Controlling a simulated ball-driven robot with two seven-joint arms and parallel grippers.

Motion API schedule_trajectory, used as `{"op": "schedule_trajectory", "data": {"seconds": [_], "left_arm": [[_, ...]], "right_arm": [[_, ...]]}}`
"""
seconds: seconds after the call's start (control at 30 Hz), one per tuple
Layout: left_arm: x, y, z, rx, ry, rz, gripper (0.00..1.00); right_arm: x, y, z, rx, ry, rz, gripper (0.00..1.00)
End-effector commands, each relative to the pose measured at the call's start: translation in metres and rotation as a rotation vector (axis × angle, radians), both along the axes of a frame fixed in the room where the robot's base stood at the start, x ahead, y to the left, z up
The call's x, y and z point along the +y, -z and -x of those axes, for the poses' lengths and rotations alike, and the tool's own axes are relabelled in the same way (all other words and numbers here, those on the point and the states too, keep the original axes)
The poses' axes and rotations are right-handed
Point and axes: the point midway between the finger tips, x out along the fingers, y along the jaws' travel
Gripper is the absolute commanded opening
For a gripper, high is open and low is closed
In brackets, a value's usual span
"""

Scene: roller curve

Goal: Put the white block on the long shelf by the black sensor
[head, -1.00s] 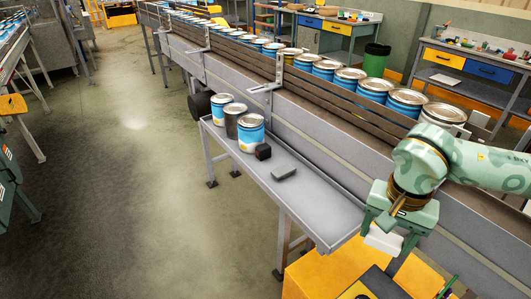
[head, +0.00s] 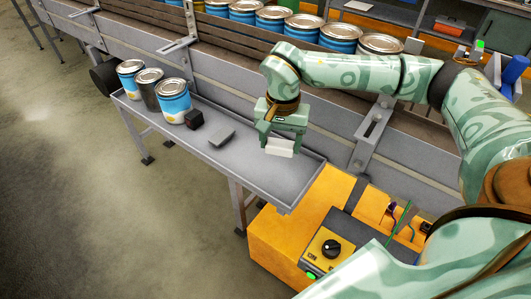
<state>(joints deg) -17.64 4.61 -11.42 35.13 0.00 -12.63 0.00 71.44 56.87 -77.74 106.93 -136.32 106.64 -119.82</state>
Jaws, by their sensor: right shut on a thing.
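The white block (head: 280,147) is held between the fingers of my right gripper (head: 279,143), over the right part of the long grey shelf (head: 285,185). I cannot tell whether the block touches the shelf. The black sensor (head: 194,119) is a small dark cube on the shelf, to the left of the gripper. A flat grey piece (head: 221,136) lies on the shelf between the sensor and the block. My left gripper is not in view.
Three cans (head: 173,100) stand at the shelf's left end. The conveyor (head: 230,77) with a row of cans runs behind the shelf. A yellow box (head: 285,240) with a black knob stands below the shelf's right end. Bare shelf lies around the gripper.

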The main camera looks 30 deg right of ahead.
Motion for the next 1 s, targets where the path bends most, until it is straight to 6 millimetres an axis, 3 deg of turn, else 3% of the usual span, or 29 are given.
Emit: {"op": "schedule_trajectory", "data": {"seconds": [0.03,0.1,0.23,0.43,0.6,0.97,1.0], "left_arm": [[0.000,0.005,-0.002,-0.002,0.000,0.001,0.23],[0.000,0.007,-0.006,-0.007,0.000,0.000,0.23],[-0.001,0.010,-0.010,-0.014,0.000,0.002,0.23],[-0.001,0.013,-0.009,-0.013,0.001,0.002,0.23],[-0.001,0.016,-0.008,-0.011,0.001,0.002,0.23],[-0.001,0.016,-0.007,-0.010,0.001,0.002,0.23],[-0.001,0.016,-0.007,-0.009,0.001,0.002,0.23]], "right_arm": [[0.002,0.016,-0.007,0.007,0.001,0.000,0.40],[0.003,0.030,-0.018,0.007,0.001,0.000,0.40],[0.005,0.045,-0.032,0.004,0.000,0.001,0.40],[0.007,0.057,-0.042,0.004,0.001,0.000,0.40],[0.006,0.085,-0.041,0.007,-0.001,0.000,0.40],[0.006,0.088,-0.041,0.004,0.000,0.002,0.40],[0.006,0.088,-0.041,0.004,0.000,0.001,0.71]]}}
